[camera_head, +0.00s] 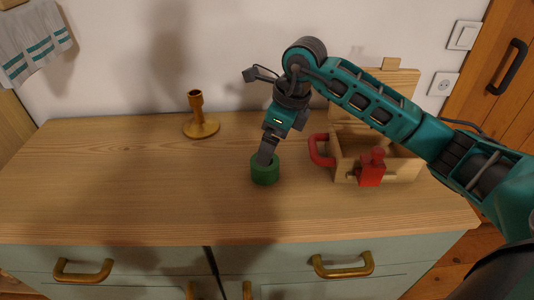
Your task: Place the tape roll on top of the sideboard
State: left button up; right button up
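The green tape roll (265,174) is at the middle of the wooden top of the sideboard (130,190), with its hole facing up. It looks to rest on the top or be very close to it. My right gripper (265,157) reaches down from above, with its fingertips at the roll's upper rim and hole. The fingers are seen edge-on, so whether they are closed on the roll's wall is hidden. My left gripper is out of view.
A brass candle holder (201,127) stands at the back left. Right of the roll are an open wooden box (405,170), a red handle-shaped item (317,150) and a red bottle (371,170). The top's left and front are clear. Brass drawer handles (83,270) stick out below.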

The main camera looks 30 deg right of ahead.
jog(key=v, duration=0.5)
jog(key=shift+s, duration=0.1)
dwell(0.4)
